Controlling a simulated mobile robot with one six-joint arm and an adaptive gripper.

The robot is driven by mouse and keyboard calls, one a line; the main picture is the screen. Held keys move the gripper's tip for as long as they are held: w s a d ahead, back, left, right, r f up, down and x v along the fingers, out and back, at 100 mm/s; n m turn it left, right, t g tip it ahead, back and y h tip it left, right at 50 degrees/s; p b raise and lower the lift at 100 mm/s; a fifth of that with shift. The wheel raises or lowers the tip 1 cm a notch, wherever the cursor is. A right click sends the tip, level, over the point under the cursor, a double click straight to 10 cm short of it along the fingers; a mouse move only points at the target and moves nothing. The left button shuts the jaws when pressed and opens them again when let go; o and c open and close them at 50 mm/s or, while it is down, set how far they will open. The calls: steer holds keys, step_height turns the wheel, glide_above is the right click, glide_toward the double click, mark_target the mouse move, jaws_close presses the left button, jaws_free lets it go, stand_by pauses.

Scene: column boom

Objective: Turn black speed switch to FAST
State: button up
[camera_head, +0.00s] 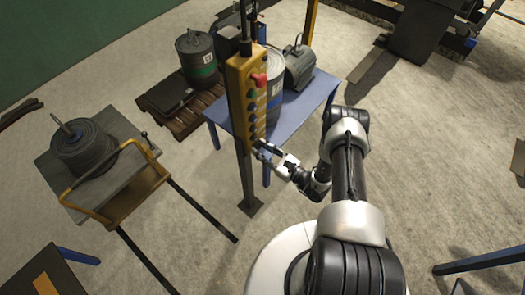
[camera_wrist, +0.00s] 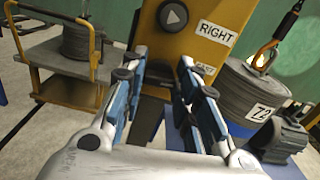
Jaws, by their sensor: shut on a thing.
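A yellow control box (camera_head: 236,95) hangs upright on a post in the head view, with a red knob and several buttons down its face. It also shows in the wrist view (camera_wrist: 195,45). My gripper (camera_head: 263,149) is at the low end of its face. In the wrist view my gripper's fingers (camera_wrist: 162,76) stand on either side of the black speed switch (camera_wrist: 157,74) and are shut on it. The switch is dark and mostly hidden, so its pointing direction cannot be told. A small label (camera_wrist: 203,69), partly covered by the right finger, sits beside it.
Above the switch is an arrow button (camera_wrist: 173,15) with a RIGHT label (camera_wrist: 216,31). A blue table (camera_head: 312,98) with a motor (camera_head: 299,68) stands behind the box. A yellow-railed cart (camera_head: 120,192) carrying a grey weight (camera_head: 84,146) is at left. Floor at right is largely open.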

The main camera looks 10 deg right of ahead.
steer(key=n+b, duration=0.1)
steer(key=n, duration=0.3)
steer(key=shift+s+f+n, duration=0.1)
steer(key=shift+n, duration=0.2)
steer(key=shift+a+n+b, duration=0.1)
steer(key=shift+n+b, duration=0.65)
steer(key=shift+n, duration=0.85)
steer(key=o, duration=1.1)
steer(key=shift+c, duration=0.2)
steer(key=v, duration=1.2)
